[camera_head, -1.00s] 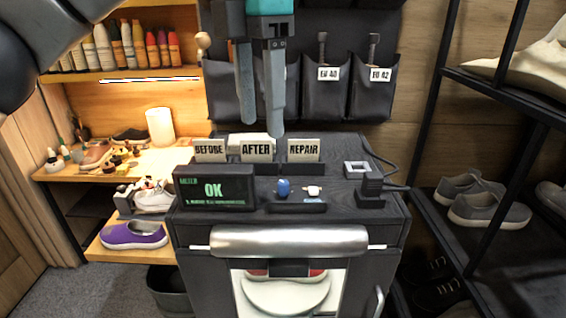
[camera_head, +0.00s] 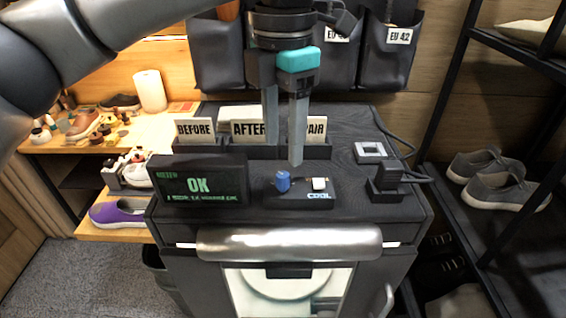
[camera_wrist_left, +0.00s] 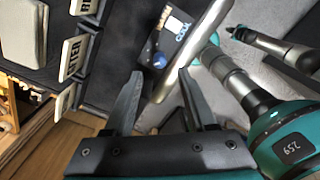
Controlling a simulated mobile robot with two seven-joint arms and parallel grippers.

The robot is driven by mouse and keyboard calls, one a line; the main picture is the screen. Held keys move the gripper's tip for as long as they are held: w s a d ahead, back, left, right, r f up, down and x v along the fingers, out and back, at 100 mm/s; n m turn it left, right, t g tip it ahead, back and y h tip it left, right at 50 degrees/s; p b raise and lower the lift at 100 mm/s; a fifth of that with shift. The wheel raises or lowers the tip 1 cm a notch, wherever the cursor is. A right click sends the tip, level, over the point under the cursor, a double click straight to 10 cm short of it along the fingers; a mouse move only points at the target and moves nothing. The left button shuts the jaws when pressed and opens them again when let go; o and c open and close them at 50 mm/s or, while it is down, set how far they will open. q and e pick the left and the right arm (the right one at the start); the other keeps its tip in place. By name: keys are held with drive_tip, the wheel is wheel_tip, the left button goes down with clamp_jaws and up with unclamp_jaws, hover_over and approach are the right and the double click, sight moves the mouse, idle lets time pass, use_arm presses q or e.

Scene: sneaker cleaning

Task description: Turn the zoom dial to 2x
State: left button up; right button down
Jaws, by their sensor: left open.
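A blue knob (camera_head: 283,181) stands on a small black control panel (camera_head: 300,198) on top of the dark cabinet; it also shows in the left wrist view (camera_wrist_left: 158,60). A white knob or switch (camera_head: 319,184) sits to its right, above a label that seems to read COOL. No zoom marking is legible on either, so I cannot tell which is the zoom dial. My left gripper (camera_head: 283,156) points down, open and empty, just above and behind the blue knob. In the left wrist view its fingers (camera_wrist_left: 160,73) are on either side of the blue knob, apart from it.
A black display (camera_head: 202,182) reading OK stands left of the panel. BEFORE (camera_head: 195,132) and AFTER signs stand behind the fingers, with a third partly covered. A small square frame (camera_head: 371,151) and cables lie at right. A metal bar handle (camera_head: 288,243) runs along the front.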

sight(283, 175)
use_arm(q)
drive_tip(key=shift+f+p, duration=0.3)
drive_tip(key=shift+f, duration=2.5)
clamp_jaws()
